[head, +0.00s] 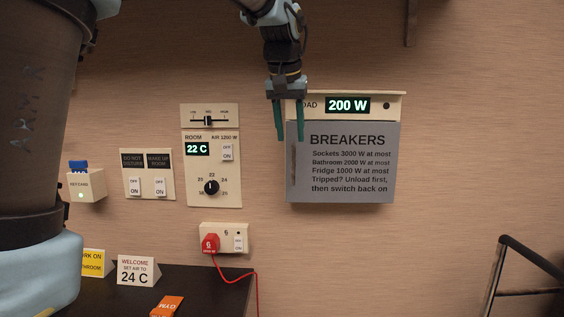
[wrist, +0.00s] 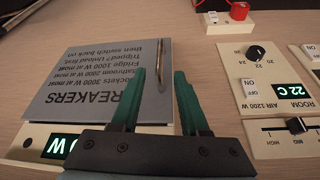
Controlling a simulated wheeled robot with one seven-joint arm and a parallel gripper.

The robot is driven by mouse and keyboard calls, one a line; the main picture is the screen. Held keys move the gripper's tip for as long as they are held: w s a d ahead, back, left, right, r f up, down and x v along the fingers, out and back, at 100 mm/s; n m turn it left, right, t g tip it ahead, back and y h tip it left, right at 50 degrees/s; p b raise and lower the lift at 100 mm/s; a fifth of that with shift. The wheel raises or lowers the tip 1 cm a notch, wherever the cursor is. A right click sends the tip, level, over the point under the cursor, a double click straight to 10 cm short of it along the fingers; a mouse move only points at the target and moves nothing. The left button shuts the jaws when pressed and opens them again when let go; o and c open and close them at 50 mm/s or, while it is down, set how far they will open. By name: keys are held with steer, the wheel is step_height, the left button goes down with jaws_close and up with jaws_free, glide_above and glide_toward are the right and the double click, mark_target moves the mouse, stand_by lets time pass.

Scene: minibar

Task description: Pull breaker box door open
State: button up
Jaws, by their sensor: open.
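The breaker box door (head: 345,175) is a grey panel headed "BREAKERS", closed flat on the wall to the right of the thermostat. Its slim vertical handle (head: 293,170) runs along the left edge. The handle also shows in the wrist view (wrist: 156,63), beyond my fingers. Above the door is a cream strip with a "200 W" display (head: 347,105). My gripper (head: 290,138) is open and empty, fingers pointing down, in front of the door's upper left corner. In the wrist view my gripper (wrist: 162,80) shows two green fingers apart, with nothing between them.
The thermostat panel (head: 228,186) is left of the door. A socket (head: 237,236) with a red plug (head: 210,243) is below it. A dark counter (head: 210,285) with small signs stands lower left. A chair-like frame (head: 500,265) is at lower right. Wall below the door is bare.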

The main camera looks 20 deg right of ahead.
mark_target(293, 160)
steer(key=p+x, duration=0.2)
steer(key=x, duration=0.7)
steer(key=shift+w+f, duration=0.1)
steer(key=shift+f, duration=0.3)
jaws_close()
stand_by(0.9)
